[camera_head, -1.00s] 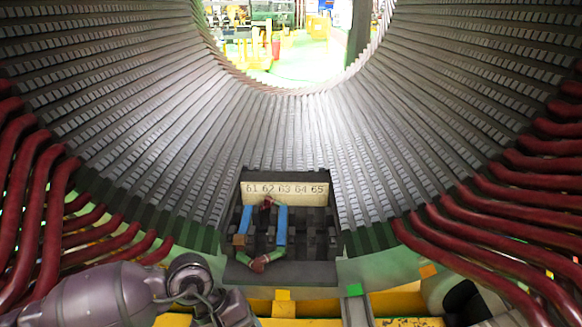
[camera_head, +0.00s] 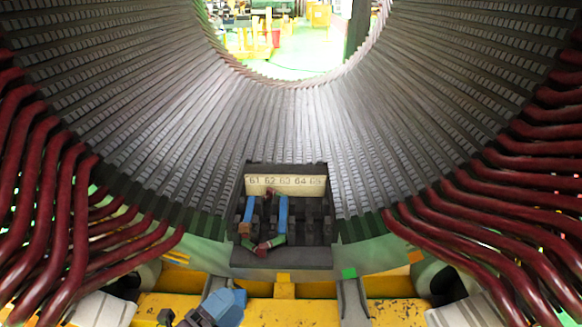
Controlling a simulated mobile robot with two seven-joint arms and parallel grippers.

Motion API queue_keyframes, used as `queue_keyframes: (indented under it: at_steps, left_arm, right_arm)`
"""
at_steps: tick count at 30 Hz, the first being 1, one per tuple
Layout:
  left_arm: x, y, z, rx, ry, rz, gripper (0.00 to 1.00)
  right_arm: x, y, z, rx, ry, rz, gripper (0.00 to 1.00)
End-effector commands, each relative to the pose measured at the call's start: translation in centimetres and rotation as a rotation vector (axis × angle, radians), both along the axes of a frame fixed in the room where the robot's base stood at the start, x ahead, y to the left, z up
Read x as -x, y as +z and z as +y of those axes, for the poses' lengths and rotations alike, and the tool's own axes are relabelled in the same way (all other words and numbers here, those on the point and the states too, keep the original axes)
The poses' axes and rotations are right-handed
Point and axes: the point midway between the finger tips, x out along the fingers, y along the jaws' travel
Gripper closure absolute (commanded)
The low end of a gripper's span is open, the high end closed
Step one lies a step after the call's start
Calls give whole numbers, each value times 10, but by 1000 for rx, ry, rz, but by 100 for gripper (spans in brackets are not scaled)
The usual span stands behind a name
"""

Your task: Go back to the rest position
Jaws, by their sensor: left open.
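My left gripper (camera_head: 200,312) is at the bottom edge of the head view, left of centre. Only its blue-grey and dark end parts show; the rest is cut off by the frame. It is open and apart from the slot block. No held thing is visible. My right gripper is not in view. The dark slot block (camera_head: 283,257) stands at the lower middle, with a pale plate (camera_head: 285,186) numbered 61 to 65. A blue-sided coil piece with red and green parts (camera_head: 282,220) sits in the block.
The large ribbed stator bore (camera_head: 290,120) curves around the block. Thick dark red coil ends (camera_head: 50,200) bulge in at the left, and more (camera_head: 500,225) at the right. A yellow base (camera_head: 390,312) lies below. A bright workshop shows through the far opening.

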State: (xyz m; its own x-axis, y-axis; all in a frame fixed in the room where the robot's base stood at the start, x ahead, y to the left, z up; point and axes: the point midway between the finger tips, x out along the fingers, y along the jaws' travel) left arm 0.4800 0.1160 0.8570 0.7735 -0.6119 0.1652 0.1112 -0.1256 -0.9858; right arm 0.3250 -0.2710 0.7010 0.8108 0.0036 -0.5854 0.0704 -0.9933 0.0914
Motion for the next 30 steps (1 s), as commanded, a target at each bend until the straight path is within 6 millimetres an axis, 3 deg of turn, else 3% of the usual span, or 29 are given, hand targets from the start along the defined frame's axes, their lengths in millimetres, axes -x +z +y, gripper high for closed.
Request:
queue_keyframes:
  at_steps: [5,8,12,15,21,28,30]
  left_arm:
    - [24,-32,59,354,259,402,35]
    - [48,-57,91,562,407,610,35]
    - [93,-91,127,845,607,856,35]
    - [123,-109,143,1007,721,980,35]
    - [157,-127,156,1178,839,1096,35]
    - [160,-129,157,1193,850,1108,35]
    - [160,-129,157,1191,849,1108,45]
  right_arm:
    - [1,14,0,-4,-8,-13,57]
    - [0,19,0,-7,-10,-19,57]
    - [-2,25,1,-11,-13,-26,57]
    - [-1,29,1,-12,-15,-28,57]
    - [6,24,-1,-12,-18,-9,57]
    - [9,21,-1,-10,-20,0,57]
    - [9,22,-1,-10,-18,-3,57]
